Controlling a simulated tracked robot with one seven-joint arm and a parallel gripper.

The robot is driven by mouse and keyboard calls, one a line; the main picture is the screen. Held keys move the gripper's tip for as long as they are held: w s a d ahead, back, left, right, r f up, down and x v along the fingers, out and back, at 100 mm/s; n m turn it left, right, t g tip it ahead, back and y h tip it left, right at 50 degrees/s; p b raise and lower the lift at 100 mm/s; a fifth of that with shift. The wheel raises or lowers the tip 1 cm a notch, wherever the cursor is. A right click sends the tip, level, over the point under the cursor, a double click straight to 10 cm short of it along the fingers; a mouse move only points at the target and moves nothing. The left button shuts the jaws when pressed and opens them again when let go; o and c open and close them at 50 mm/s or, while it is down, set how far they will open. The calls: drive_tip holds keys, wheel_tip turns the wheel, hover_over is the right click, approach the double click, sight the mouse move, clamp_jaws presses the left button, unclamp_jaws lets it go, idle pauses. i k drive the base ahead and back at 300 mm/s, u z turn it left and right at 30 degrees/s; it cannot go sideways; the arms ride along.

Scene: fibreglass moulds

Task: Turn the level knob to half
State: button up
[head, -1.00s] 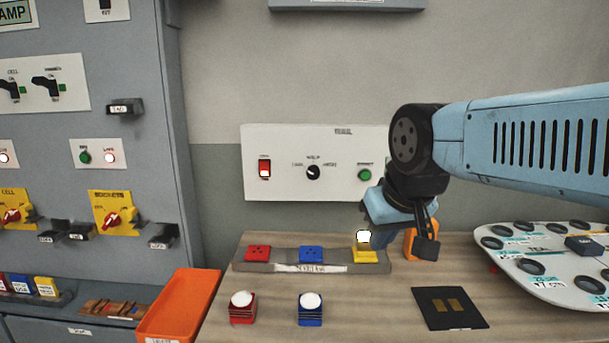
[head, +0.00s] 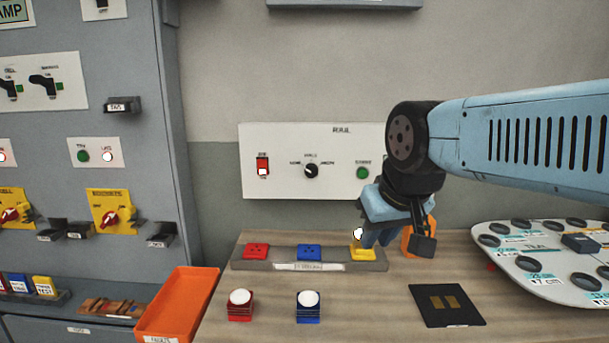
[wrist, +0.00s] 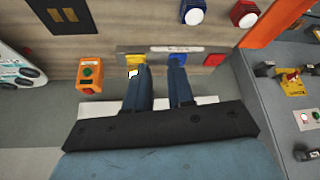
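The level knob (head: 311,171) is a small black round knob in the middle of a white wall panel (head: 285,138). It has three small labels around it, too small to read surely, and its pointer direction is hard to tell. My gripper (head: 376,240) is to the right of the knob and lower, over the right end of the rack. In the wrist view the two dark blue fingers of my gripper (wrist: 158,72) stand apart with nothing between them. The panel (wrist: 98,107) shows there behind the fingers; the knob is hidden.
A red rocker switch (head: 263,167) and a green button (head: 362,172) flank the knob. Below, a rack (head: 377,266) holds red, blue and yellow blocks; the yellow block (head: 361,254) with a white top is beside my fingers. An orange box (head: 408,240) stands behind my gripper.

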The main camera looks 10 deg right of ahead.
sight(311, 169)
drive_tip(key=u, duration=1.4)
drive_tip(key=i, duration=0.1)
drive_tip(key=z, duration=3.55)
drive_tip(key=k, duration=1.7)
drive_tip(key=u, duration=0.5)
drive_tip(key=i, duration=1)
drive_tip(key=u, duration=0.1)
